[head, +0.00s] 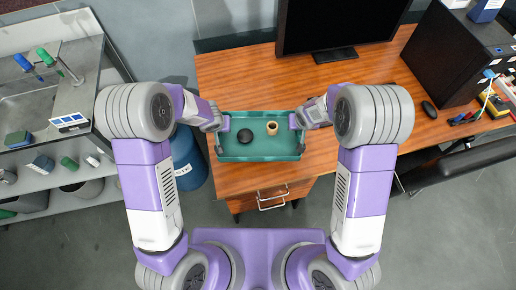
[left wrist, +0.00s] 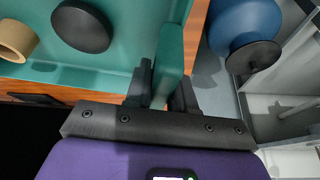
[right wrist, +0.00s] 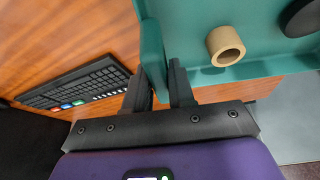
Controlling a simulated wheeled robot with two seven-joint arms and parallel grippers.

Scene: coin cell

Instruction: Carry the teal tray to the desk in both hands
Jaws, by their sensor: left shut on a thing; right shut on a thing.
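The teal tray (head: 260,154) is level over the front part of the wooden desk (head: 240,88) in the head view. I cannot tell whether it touches the desk top. My left gripper (head: 222,123) is shut on the tray's left wall, which also shows in the left wrist view (left wrist: 169,62). My right gripper (head: 296,121) is shut on the right wall, seen in the right wrist view (right wrist: 153,58).
A monitor (head: 335,25) stands at the back of the desk, with a black case (head: 455,55) and mouse (head: 429,107) to the right. A keyboard (right wrist: 75,88) lies right of the tray. A blue drum (head: 188,165) stands left of the desk, near a metal sink bench (head: 75,80).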

